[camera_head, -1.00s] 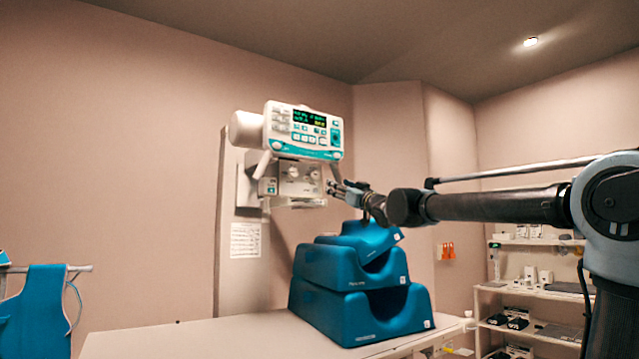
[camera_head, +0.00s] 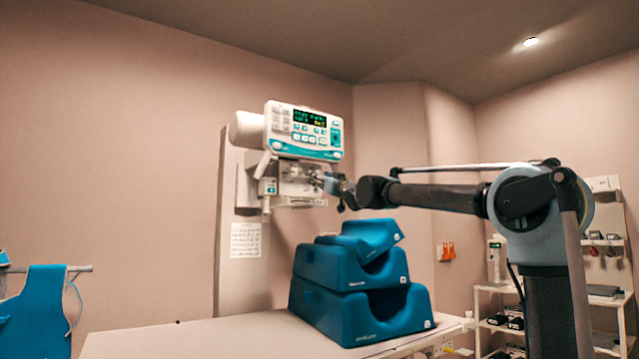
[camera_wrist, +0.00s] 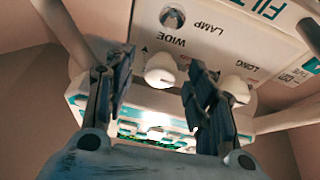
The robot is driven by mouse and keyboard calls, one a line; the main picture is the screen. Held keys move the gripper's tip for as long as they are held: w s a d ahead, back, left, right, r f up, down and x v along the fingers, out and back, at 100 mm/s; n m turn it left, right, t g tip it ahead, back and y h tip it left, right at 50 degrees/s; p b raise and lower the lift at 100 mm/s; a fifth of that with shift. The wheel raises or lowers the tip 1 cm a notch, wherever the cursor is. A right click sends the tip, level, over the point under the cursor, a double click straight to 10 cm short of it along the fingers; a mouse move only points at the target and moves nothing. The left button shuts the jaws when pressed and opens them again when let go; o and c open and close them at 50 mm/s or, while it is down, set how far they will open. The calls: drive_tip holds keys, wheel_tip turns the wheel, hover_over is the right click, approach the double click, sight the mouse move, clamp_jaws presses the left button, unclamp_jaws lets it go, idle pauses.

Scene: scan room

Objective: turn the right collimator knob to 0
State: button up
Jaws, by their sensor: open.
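The collimator (camera_head: 292,184) is a pale box under the control console. In the head view my gripper (camera_head: 317,180) is at the right part of its front face and covers the knob there. In the wrist view, where the console is at the bottom, one white collimator knob (camera_wrist: 160,71) shows between the fingertips of my open gripper (camera_wrist: 160,62). Clear space shows on both sides of this knob. A second white knob (camera_wrist: 237,88) is partly behind the finger on the picture's right. I cannot make out either knob's setting.
The console (camera_head: 305,133) with a lit display sits just above the collimator. Stacked blue cushions (camera_head: 350,270) stand on the white table (camera_head: 190,335) below my arm. A shelf unit (camera_head: 490,300) stands at the right.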

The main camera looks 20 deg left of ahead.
drive_tip(key=shift+w+a+r, duration=0.15)
drive_tip(key=shift+w+a, duration=0.15)
drive_tip(key=shift+a, duration=0.05)
drive_tip(key=c, duration=1.1)
drive_tip(key=shift+o, duration=0.2)
drive_tip(key=shift+n+g, duration=0.3)
drive_tip(key=shift+n, duration=0.6)
